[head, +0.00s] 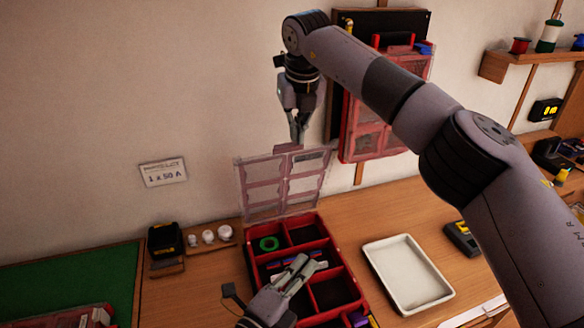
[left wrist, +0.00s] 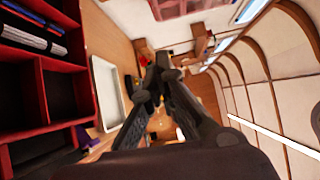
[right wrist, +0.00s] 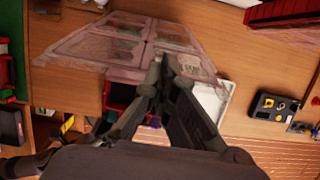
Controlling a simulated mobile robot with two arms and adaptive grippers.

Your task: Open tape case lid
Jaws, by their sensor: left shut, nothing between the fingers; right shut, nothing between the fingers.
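The red tape case (head: 254,277) sits on the wooden bench with its clear, pink-framed lid (head: 266,188) standing raised along its rear edge. The open compartments hold a green ring (head: 268,243) and some blue and red items, partly covered by my left gripper. My left gripper (head: 310,263) is shut and empty over the case; its wrist view shows the case's compartments (left wrist: 40,72) at the left. My right gripper (head: 299,138) is shut and empty, just above the lid's top edge. The right wrist view shows the lid (right wrist: 120,42) beyond the fingers; contact cannot be told.
A white tray (head: 425,304) lies right of the case. A black-and-yellow device (head: 165,241) and several small white pieces stand at the left, near a green mat (head: 60,283). A red case (head: 365,140) hangs on the wall beside my right gripper. A multimeter-like device (head: 461,238) lies farther right.

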